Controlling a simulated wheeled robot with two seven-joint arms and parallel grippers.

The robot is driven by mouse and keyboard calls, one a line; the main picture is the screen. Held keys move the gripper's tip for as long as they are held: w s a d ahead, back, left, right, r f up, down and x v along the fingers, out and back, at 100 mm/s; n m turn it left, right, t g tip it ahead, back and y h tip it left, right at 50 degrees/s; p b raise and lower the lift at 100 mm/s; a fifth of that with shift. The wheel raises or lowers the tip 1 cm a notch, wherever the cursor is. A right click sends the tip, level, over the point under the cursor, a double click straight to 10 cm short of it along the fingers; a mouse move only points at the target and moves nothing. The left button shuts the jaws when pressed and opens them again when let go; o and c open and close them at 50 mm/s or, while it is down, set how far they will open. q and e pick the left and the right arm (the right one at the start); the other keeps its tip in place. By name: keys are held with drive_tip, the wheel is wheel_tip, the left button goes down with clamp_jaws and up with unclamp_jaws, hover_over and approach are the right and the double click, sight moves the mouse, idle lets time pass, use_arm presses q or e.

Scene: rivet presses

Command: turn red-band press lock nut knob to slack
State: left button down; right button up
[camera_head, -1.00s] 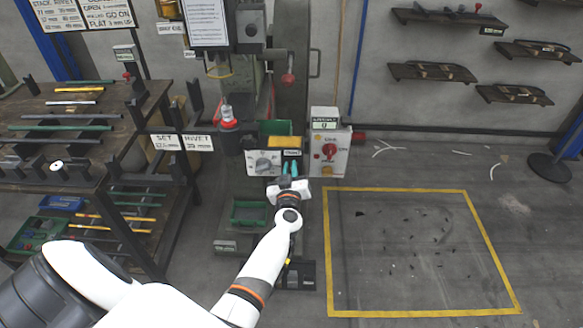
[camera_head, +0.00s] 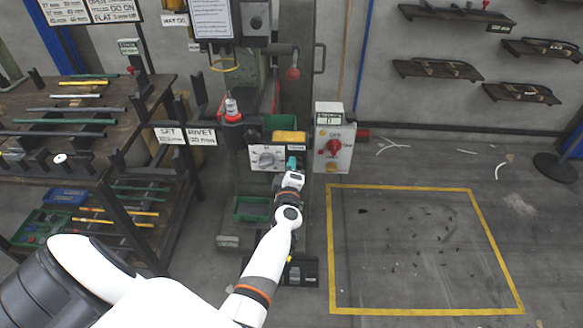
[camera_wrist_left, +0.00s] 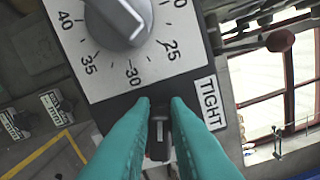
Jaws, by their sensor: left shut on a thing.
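The press with the red band (camera_head: 231,118) stands in the middle of the head view. Its white dial plate (camera_head: 256,166) carries a numbered dial (camera_wrist_left: 122,18), which fills the top of the left wrist view. Below the dial plate is a small black lock nut knob (camera_wrist_left: 158,140), with a TIGHT label (camera_wrist_left: 209,102) to its right. My left gripper (camera_wrist_left: 161,106) has its teal fingers shut on this knob, one on each side. In the head view the left gripper (camera_head: 292,163) is at the lower right of the dial plate and hides the knob. My right gripper is not in view.
A white control box (camera_head: 333,140) with a red rotary switch stands right of the dial. A rack (camera_head: 95,150) with rods and bins is at the left. The yellow-outlined floor area (camera_head: 425,250) at the right is open, with small dark bits on it.

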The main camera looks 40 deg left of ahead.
use_arm(q)
drive_tip(key=shift+f+n+b, duration=0.2)
drive_tip(key=shift+n+b, duration=0.1)
drive_tip(key=shift+n, duration=0.8)
drive_tip(key=c, duration=1.4)
unclamp_jaws()
